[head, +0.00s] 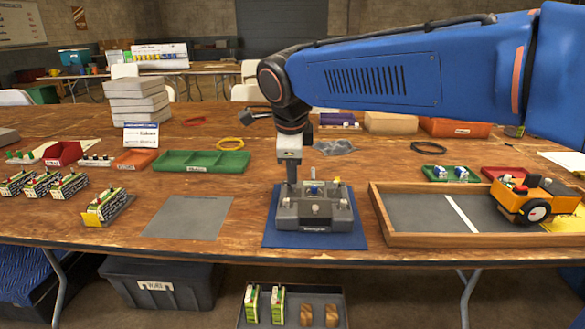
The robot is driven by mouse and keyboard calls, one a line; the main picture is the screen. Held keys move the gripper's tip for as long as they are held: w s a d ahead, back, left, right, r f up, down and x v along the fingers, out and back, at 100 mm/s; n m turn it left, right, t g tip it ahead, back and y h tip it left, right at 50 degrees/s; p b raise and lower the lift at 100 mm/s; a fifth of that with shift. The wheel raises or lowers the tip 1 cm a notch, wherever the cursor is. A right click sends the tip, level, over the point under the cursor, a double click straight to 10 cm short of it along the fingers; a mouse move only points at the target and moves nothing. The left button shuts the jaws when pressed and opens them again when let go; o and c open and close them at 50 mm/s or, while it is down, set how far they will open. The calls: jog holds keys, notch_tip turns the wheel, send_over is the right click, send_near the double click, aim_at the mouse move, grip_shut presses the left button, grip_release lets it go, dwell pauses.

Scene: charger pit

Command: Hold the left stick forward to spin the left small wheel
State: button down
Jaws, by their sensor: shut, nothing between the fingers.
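A grey control box (313,218) sits on a blue mat (356,241) near the table's front edge. Small knobs and a blue piece show on its top. My gripper (291,184) points straight down over the box's left part, shut and empty. Its tips are at or just above the box top, where the left stick would be; the stick is hidden or too small to make out, and I cannot tell whether they touch. An orange and black vehicle (534,199) stands at the right with one large white-hubbed wheel (537,212) showing. I cannot make out the left small wheel.
A wooden-rimmed tray (430,240) with a dark floor and white line lies right of the box. A grey mat (188,217) and green tray (201,162) lie left. Several small boxed packs (107,206) stand farther left. A green dish (451,174) stands behind the wooden tray.

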aim_at(294, 187)
jog(key=x, duration=0.6)
jog(key=shift+w+f, duration=0.1)
jog(key=shift+f, duration=0.05)
jog(key=w, duration=0.3)
jog(key=shift+f, duration=0.15)
jog(key=shift+w, duration=0.55)
jog(key=shift+w+d+r+g, duration=0.1)
jog(key=shift+w+r+g, duration=0.05)
jog(key=shift+w+g, duration=0.7)
jog(key=shift+w+r+g, duration=0.15)
jog(key=shift+w+g, duration=0.4)
jog(key=shift+g, duration=0.5)
jog(key=shift+s, duration=0.15)
dwell(1.5)
jog(key=shift+s+f, duration=0.3)
jog(key=shift+s, duration=0.35)
